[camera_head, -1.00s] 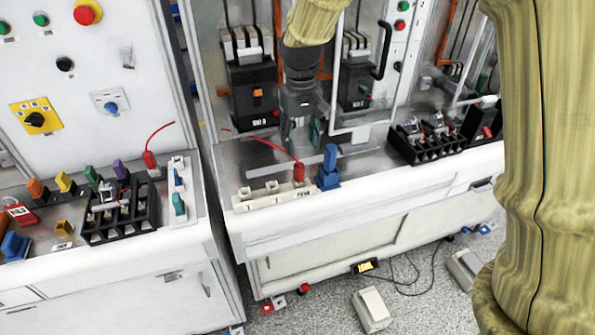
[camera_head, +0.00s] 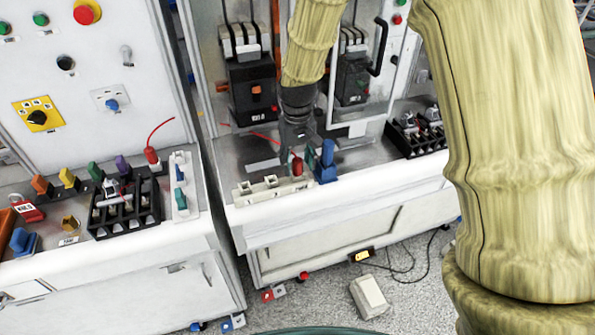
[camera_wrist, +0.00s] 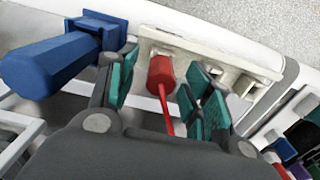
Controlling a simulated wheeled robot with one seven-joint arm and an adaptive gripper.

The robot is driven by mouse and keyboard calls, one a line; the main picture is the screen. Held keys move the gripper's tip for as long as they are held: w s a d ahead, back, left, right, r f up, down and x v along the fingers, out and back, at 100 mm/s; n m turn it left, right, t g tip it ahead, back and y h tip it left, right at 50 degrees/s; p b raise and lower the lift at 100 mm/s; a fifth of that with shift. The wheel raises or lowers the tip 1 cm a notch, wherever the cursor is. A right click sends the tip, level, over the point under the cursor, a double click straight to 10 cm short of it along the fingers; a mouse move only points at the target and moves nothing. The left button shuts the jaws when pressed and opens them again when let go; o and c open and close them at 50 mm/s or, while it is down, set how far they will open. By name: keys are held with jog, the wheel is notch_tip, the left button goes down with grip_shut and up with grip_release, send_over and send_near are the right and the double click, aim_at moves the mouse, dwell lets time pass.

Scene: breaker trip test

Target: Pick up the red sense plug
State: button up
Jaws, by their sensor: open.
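The red sense plug (camera_head: 297,167) stands at the right end of a white socket strip (camera_head: 262,193) on the middle bench, with its thin red lead trailing back to the left. In the wrist view the red plug (camera_wrist: 161,76) lies between the two teal finger pads of my gripper (camera_wrist: 165,90), with a gap visible on both sides. My gripper (camera_head: 303,158) is open around or just above the plug in the head view. Its fingers partly cover the plug there. A second red plug (camera_head: 152,156) with a lead stands on the left bench.
A blue plug-like block (camera_head: 327,165) stands close to the right of the red plug, and it shows large in the wrist view (camera_wrist: 60,62). Black breakers (camera_head: 252,90) rise behind. A black terminal block (camera_head: 124,210) sits on the left bench. The bench's front edge is near.

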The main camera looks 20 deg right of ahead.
jog(key=shift+f, duration=0.8)
jog(key=shift+c, duration=0.2)
jog(key=c, duration=1.1)
jog(key=shift+o, duration=0.2)
jog(key=shift+r, duration=0.15)
